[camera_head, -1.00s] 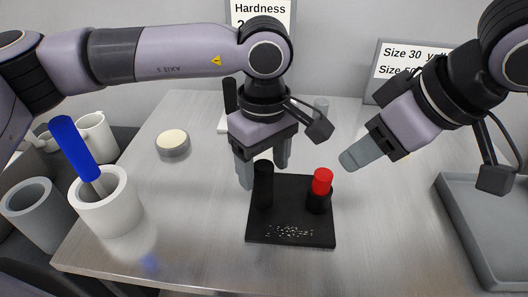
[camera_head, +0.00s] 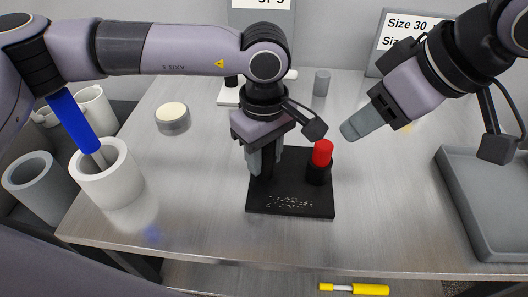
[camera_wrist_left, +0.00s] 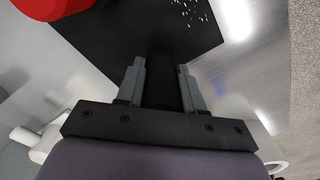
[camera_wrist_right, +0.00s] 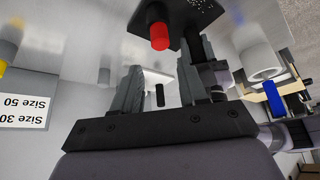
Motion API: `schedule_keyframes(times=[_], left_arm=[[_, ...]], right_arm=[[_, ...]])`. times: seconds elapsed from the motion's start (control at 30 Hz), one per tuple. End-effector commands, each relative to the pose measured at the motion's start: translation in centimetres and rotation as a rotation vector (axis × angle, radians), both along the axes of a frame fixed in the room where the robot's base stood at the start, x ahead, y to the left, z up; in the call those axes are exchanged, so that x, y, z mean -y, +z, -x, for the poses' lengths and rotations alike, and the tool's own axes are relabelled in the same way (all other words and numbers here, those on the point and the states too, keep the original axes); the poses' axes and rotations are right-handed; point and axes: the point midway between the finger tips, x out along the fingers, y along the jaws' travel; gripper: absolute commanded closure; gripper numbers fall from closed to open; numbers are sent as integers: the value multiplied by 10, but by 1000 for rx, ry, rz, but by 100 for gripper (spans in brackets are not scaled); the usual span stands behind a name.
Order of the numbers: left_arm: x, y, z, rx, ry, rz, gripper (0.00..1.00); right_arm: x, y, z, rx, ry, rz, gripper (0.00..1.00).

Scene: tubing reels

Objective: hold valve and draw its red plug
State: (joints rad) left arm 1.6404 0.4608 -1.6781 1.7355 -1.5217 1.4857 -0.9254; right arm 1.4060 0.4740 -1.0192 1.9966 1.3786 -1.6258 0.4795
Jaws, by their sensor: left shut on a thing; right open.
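The valve is a black plate (camera_head: 291,196) on the table with an upright black post at its left and a black socket (camera_head: 318,173) at its right. The red plug (camera_head: 322,152) stands upright in the socket; it also shows in the right wrist view (camera_wrist_right: 159,36). My left gripper (camera_head: 265,163) is shut on the black post (camera_wrist_left: 162,72), whose upper part its fingers hide in the head view. My right gripper (camera_head: 358,124) is open and empty, to the right of the red plug and apart from it.
A white cup (camera_head: 108,178) holding a blue-handled tool (camera_head: 74,122) stands at the left. A cream-topped round block (camera_head: 172,117) and a grey cylinder (camera_head: 321,82) stand farther back. A grey tray (camera_head: 485,215) lies at the right. A yellow-handled tool (camera_head: 370,289) shows beyond the front edge.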

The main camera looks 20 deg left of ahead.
Motion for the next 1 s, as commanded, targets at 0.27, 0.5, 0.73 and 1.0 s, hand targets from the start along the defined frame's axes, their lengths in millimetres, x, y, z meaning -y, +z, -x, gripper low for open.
schedule_keyframes(times=[0.27,0.5,0.73,1.0], left_arm=[[0,0,0,0,0,0,100],[0,0,0,-1,0,1,100],[0,1,0,1,0,1,100],[0,1,0,0,0,1,100]], right_arm=[[0,0,0,0,0,0,37],[-1,-8,-8,56,47,-15,37],[-1,-33,-37,316,227,-24,37],[9,-58,-63,717,468,87,37]])
